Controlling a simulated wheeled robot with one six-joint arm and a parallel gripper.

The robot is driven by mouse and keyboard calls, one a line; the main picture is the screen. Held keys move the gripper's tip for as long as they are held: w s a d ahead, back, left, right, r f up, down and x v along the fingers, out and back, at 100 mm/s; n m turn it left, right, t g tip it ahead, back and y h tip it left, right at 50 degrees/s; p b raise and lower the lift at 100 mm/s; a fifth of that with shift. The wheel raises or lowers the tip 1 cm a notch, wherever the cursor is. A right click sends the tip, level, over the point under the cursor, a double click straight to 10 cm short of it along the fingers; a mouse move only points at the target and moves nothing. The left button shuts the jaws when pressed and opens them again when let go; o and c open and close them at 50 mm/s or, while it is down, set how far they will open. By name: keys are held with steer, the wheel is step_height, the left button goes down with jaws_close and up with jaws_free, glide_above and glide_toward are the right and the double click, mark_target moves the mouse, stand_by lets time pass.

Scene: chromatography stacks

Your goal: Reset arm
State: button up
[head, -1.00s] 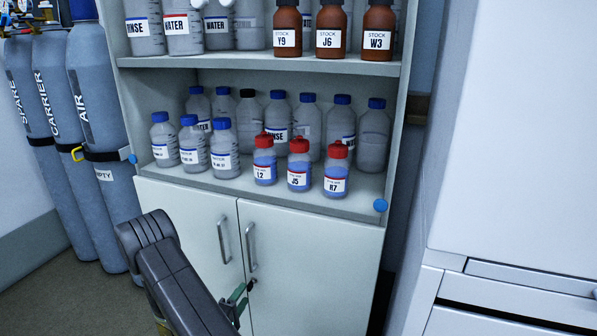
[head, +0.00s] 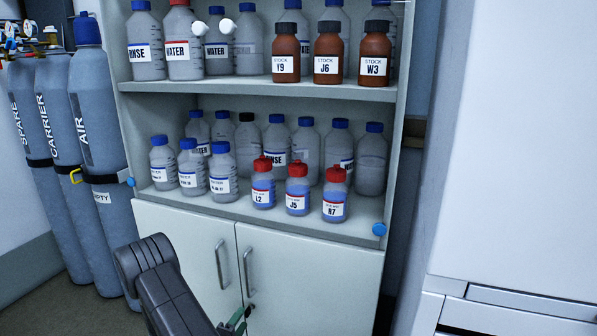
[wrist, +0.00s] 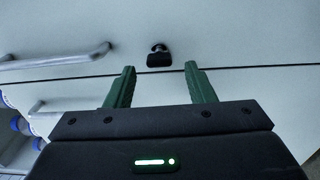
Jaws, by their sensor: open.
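My gripper (wrist: 160,88) shows in the wrist view with its two green fingers apart and nothing between them. It faces the white cabinet doors (wrist: 240,35), with a small black lock (wrist: 159,57) ahead of the gap between the fingers. In the head view my dark grey arm (head: 165,290) reaches up from the bottom edge, in front of the left cabinet door. Only a bit of the green fingers (head: 236,320) shows there, low by the door seam, and the rest is hidden or cut off.
Brown bottles (head: 326,55) stand above. Gas cylinders (head: 95,140) stand left. Door handles (head: 250,272) stick out near my gripper.

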mark_target(249, 311)
steer(key=p+v, duration=0.1)
steer(key=v, duration=1)
steer(key=b+x, duration=0.1)
steer(key=x, duration=1.3)
steer(key=shift+w+d+b, duration=0.1)
steer(key=shift+b, duration=0.3)
steer(key=m, duration=1.7)
steer(key=shift+s+r+m, duration=0.25)
steer(key=shift+m, duration=0.15)
steer(key=shift+d, duration=0.1)
